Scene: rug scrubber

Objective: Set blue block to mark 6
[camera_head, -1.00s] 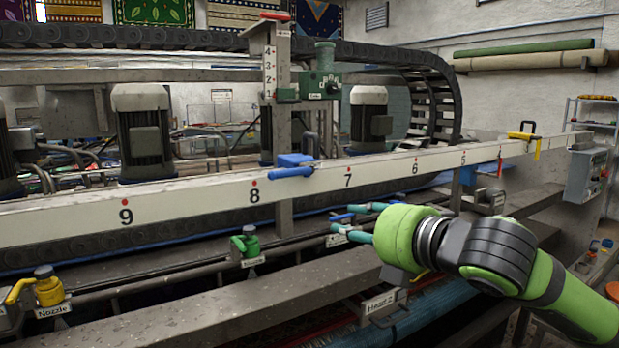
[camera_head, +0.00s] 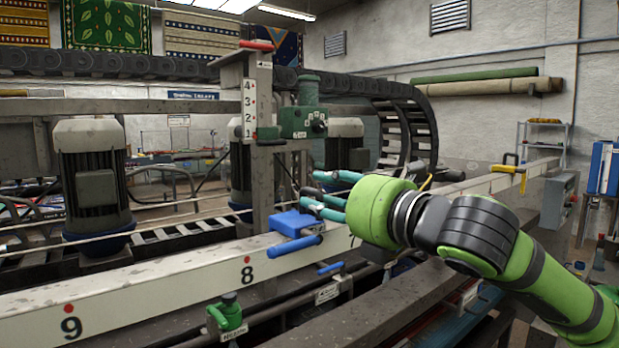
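The blue block (camera_head: 291,222), with a blue handle (camera_head: 294,246) on its front, sits on the white numbered rail (camera_head: 180,288). It stands right of mark 8 (camera_head: 247,272). My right gripper (camera_head: 308,190) is just above and to the right of the block, its teal fingers pointing left. The fingers are apart with nothing seen between them. Whether a fingertip touches the block I cannot tell. Mark 6 and the rail's middle are hidden behind my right gripper and arm. My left gripper is out of view.
A yellow clamp (camera_head: 510,170) sits on the rail's far end. A post with a numbered scale (camera_head: 249,105) and a green fitting (camera_head: 303,120) rises behind the block. A green valve (camera_head: 228,314) is below the rail. A grey control box (camera_head: 558,200) stands at right.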

